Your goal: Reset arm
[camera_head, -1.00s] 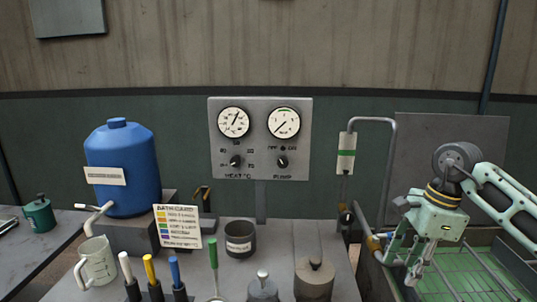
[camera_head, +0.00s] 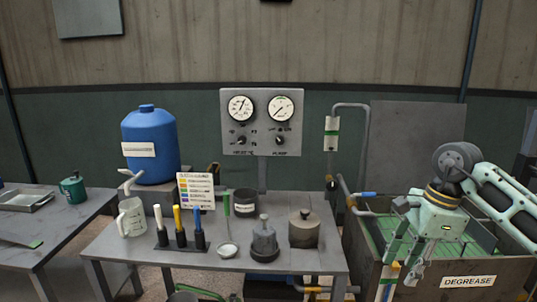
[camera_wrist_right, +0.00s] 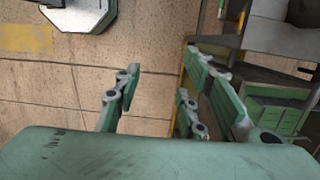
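My right arm comes in from the right in the head view. Its pale green right gripper (camera_head: 400,277) hangs downward in front of the left end of the tank labelled DEGREASE (camera_head: 468,281). In the right wrist view the two fingers stand apart with an empty gap between them, so the right gripper (camera_wrist_right: 160,85) is open and holds nothing. My left gripper is in neither view.
A grey table (camera_head: 118,247) holds a jug (camera_head: 131,217), coloured-handled tools, a dark cup (camera_head: 245,202) and a lidded pot (camera_head: 304,229). A blue drum (camera_head: 149,162) stands behind. A gauge panel (camera_head: 262,122) is at the back. A side table (camera_head: 62,227) stands left.

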